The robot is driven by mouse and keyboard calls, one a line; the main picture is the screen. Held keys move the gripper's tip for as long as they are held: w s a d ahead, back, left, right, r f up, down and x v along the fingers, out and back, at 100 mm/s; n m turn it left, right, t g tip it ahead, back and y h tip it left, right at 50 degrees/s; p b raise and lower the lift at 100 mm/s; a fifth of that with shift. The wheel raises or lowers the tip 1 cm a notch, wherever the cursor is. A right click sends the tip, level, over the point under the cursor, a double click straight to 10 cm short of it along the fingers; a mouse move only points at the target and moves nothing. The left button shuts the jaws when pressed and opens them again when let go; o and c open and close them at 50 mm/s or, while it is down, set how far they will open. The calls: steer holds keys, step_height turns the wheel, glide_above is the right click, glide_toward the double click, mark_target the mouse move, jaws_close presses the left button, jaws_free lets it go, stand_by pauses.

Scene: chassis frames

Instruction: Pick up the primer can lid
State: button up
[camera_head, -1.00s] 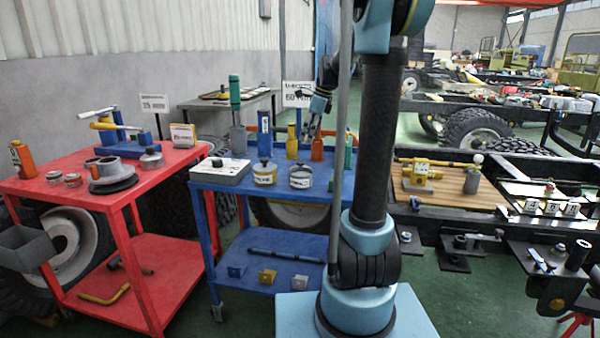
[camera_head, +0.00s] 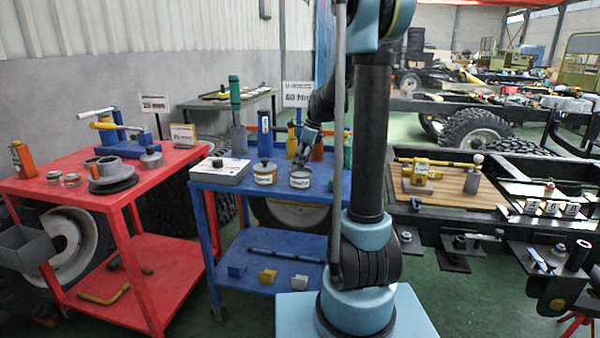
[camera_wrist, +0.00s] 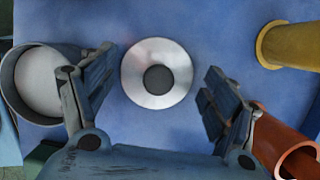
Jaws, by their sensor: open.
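The lid (camera_wrist: 178,78) is a round silver disc with a dark knob in the middle. It lies on the blue cart top, between my finger pads and a little ahead of them in the wrist view. My gripper (camera_wrist: 158,98) is open above it, with nothing held. In the head view my gripper (camera_head: 302,158) is low over the cart, just behind an open can (camera_head: 300,181). This can, with pale contents, also shows at the left of the wrist view (camera_wrist: 42,85), close to the left finger. The lid cannot be made out in the head view.
An orange bottle (camera_wrist: 290,145) is close beside the right finger, and a yellow bottle (camera_wrist: 290,45) stands farther up. A second can (camera_head: 265,175) with a knobbed lid and a grey box (camera_head: 220,171) stand on the blue cart (camera_head: 245,189). A red cart (camera_head: 75,188) is at left.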

steer(key=shift+a+f, duration=0.1)
steer(key=shift+f, duration=0.25)
steer(key=c, duration=0.8)
steer(key=shift+r, duration=0.15)
steer(key=shift+c, duration=0.2)
